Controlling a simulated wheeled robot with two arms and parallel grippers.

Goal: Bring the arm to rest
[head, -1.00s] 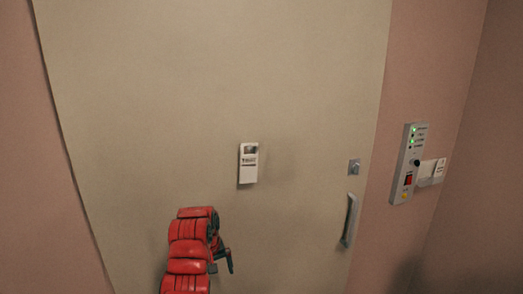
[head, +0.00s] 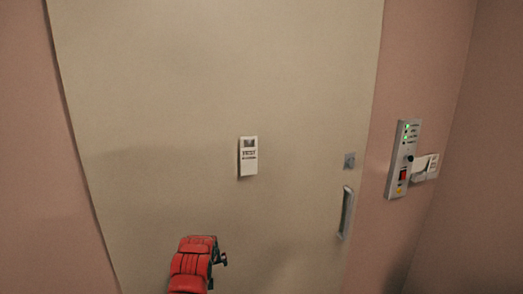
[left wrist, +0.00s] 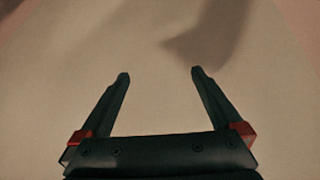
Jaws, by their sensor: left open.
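My left arm is red and comes in at the bottom of the head view. Its dark gripper (head: 222,260) shows small at the arm's right side, in front of the door. In the left wrist view the two dark fingers of my left gripper (left wrist: 159,75) stand wide apart with nothing between them. My right gripper is in neither view.
A large beige door (head: 200,70) fills the middle, with a white hanging sign (head: 248,156), a lock plate (head: 349,160) and a handle (head: 346,212). A grey control panel (head: 404,160) with green lights is on the pink wall (head: 425,60) at right.

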